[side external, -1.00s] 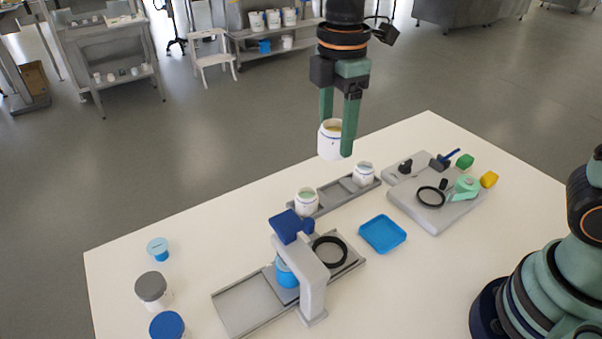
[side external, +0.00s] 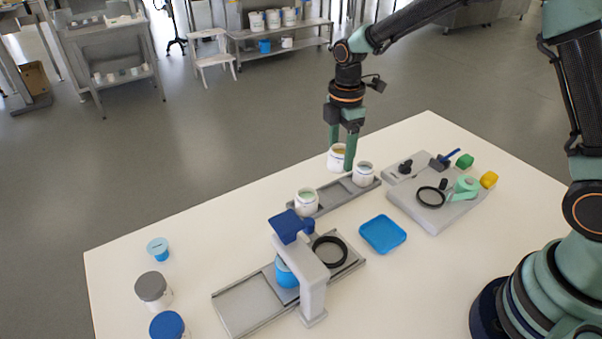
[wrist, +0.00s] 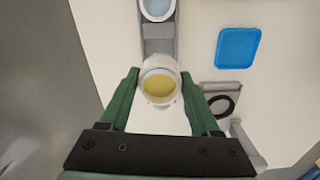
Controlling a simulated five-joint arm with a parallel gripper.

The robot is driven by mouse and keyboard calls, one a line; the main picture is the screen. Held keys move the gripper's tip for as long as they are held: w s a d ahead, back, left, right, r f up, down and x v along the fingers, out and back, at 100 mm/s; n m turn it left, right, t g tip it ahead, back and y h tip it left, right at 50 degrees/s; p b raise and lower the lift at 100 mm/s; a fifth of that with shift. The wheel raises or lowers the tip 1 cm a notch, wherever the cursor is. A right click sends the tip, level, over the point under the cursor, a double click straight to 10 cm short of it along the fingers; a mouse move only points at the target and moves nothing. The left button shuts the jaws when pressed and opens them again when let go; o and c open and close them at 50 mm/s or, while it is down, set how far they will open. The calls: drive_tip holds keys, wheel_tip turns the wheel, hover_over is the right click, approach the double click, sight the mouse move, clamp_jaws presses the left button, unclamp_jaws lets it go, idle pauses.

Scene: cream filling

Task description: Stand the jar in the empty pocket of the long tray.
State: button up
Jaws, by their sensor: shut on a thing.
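A white jar with yellow cream (side external: 336,161) is held between the two green fingers of my gripper (side external: 343,157), upright or nearly so. It appears just behind the long tray (side external: 336,193); its exact height is hard to judge. In the wrist view the jar (wrist: 160,88) sits between the fingertips (wrist: 160,73). The long grey tray holds one white jar with greenish content (side external: 306,201) at its left end and another white jar (side external: 363,174) at its right end. The empty pocket lies between them. The wrist view shows the tray (wrist: 158,46) running beyond the held jar.
A blue tray (side external: 382,234) lies in front of the long tray. A grey stand with a blue top (side external: 312,270) stands over a second tray (side external: 246,303). A grey board (side external: 432,205) with tools is at right. Lidded jars (side external: 153,288) stand at front left.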

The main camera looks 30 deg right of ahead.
sight(341, 153)
drive_tip(key=shift+f, duration=4)
drive_tip(key=shift+f, duration=0.1)
drive_tip(key=o, duration=1.4)
wheel_tip(341, 153, up, 12)
drive_tip(key=shift+r, duration=0.15)
drive_tip(key=s+d+r+m+t, duration=0.2)
drive_tip(key=s+r+m, duration=0.3)
drive_tip(key=s+m, duration=0.3)
drive_tip(key=s+d+r+m+t, duration=0.2)
drive_tip(key=s+r+m+t, duration=0.1)
drive_tip(key=s+r+m, duration=0.3)
drive_tip(key=shift+s+d+m+t, duration=0.3)
drive_tip(key=shift+s+d+m, duration=0.1)
drive_tip(key=shift+s+m, duration=0.75)
